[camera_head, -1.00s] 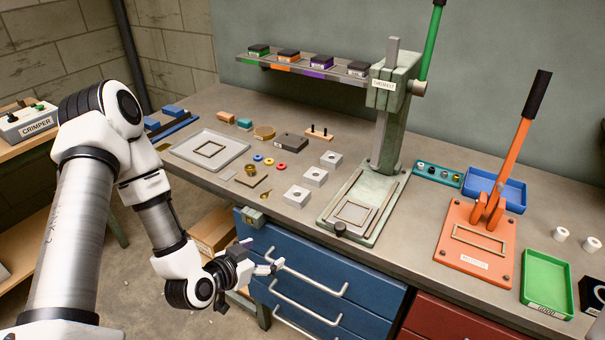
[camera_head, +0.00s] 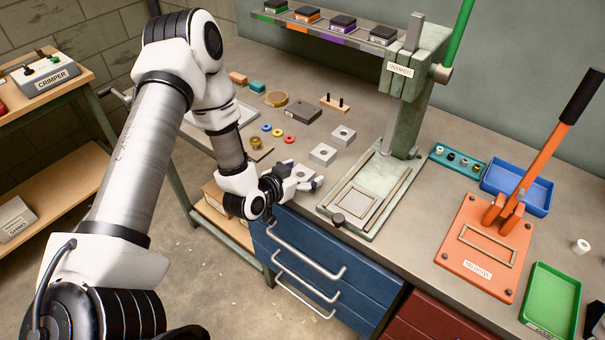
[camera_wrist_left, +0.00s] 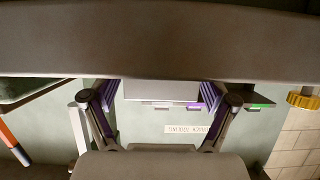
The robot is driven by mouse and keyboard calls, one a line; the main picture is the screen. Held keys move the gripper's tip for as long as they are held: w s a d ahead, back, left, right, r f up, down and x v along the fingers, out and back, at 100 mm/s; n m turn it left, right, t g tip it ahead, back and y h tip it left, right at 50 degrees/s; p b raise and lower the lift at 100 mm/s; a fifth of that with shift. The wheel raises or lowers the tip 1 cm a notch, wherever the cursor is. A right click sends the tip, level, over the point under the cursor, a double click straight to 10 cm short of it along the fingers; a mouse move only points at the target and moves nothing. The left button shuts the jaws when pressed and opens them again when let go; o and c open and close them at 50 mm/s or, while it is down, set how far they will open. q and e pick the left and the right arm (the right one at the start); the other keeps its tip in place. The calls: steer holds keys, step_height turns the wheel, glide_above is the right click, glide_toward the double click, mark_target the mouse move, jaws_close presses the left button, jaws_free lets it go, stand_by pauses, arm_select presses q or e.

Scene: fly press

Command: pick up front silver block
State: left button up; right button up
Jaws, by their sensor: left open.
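The front silver block (camera_head: 301,171) is a small grey block with a round hole on top. It sits on the bench near the front edge, in a row with two like silver blocks, the middle one (camera_head: 322,154) and the rear one (camera_head: 343,134). My left gripper (camera_head: 305,184) is open at the front block, its fingers low over the bench edge and partly covering the block. The left wrist view is upside down. There the two fingers (camera_wrist_left: 158,101) stand apart with a grey block face (camera_wrist_left: 160,91) between them, and I see no contact.
The green press (camera_head: 368,200) stands right of the blocks. A brass cup (camera_head: 256,167) and coloured rings (camera_head: 277,133) lie left of them. Blue drawers with handles (camera_head: 308,249) are below the bench edge. An orange press (camera_head: 487,245) is farther right.

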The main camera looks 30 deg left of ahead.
arm_select(q)
steer(key=shift+s+r, duration=0.2)
steer(key=shift+s, duration=0.15)
steer(key=shift+c, duration=1)
steer(key=shift+s+a, duration=0.1)
steer(key=c, duration=1.2)
arm_select(e)
steer(key=shift+s, duration=0.25)
